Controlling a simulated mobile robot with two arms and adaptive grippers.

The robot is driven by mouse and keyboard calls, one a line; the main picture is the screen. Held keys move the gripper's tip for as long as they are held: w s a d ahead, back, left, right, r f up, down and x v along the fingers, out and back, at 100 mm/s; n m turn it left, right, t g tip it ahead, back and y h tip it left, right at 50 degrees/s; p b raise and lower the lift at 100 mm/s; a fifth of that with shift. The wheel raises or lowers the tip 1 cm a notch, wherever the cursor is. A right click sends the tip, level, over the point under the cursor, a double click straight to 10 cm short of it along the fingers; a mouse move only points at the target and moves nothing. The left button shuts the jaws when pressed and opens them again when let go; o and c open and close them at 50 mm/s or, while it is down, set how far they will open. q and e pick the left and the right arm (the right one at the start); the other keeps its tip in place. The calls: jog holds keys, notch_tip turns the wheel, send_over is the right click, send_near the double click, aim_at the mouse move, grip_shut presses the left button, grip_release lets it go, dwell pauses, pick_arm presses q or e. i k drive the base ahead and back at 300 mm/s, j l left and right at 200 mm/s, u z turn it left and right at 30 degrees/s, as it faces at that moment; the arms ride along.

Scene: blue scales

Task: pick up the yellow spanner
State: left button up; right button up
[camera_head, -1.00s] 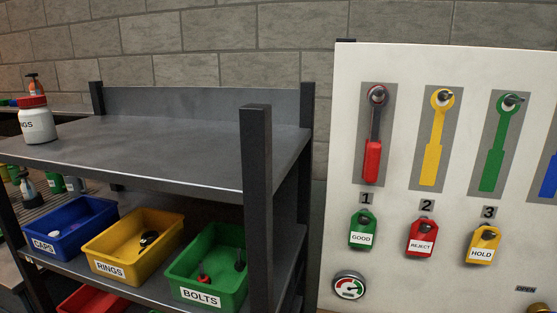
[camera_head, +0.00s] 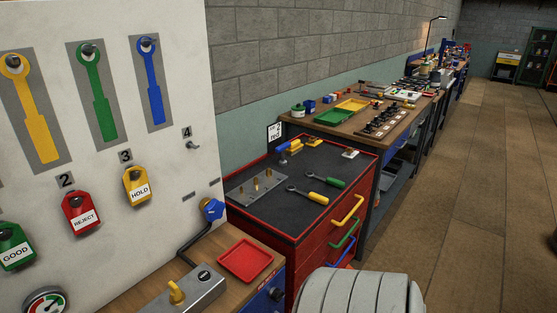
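A spanner with a yellow handle (camera_head: 317,197) and a grey metal head lies flat on the dark top of the red tool cabinet (camera_head: 310,225). A similar spanner with a green handle (camera_head: 335,182) lies just beyond it, apart from it. On the white board at the left, flat yellow (camera_head: 32,115), green (camera_head: 98,100) and blue (camera_head: 152,90) spanner shapes show on grey panels, with a hook at the top of each. Neither of my grippers is in view.
A metal plate with brass pegs (camera_head: 256,187) and a yellow-and-blue tool (camera_head: 288,150) are also on the cabinet top. A red tray (camera_head: 245,260) and a grey box with a yellow knob (camera_head: 190,292) sit in front. Open floor (camera_head: 470,200) lies to the right.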

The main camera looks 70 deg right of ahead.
aim_at(315, 197)
jog(key=z, duration=2.4)
jog(key=i+l+u, duration=0.4)
jog(key=i+l, duration=0.75)
jog(key=l, duration=0.15)
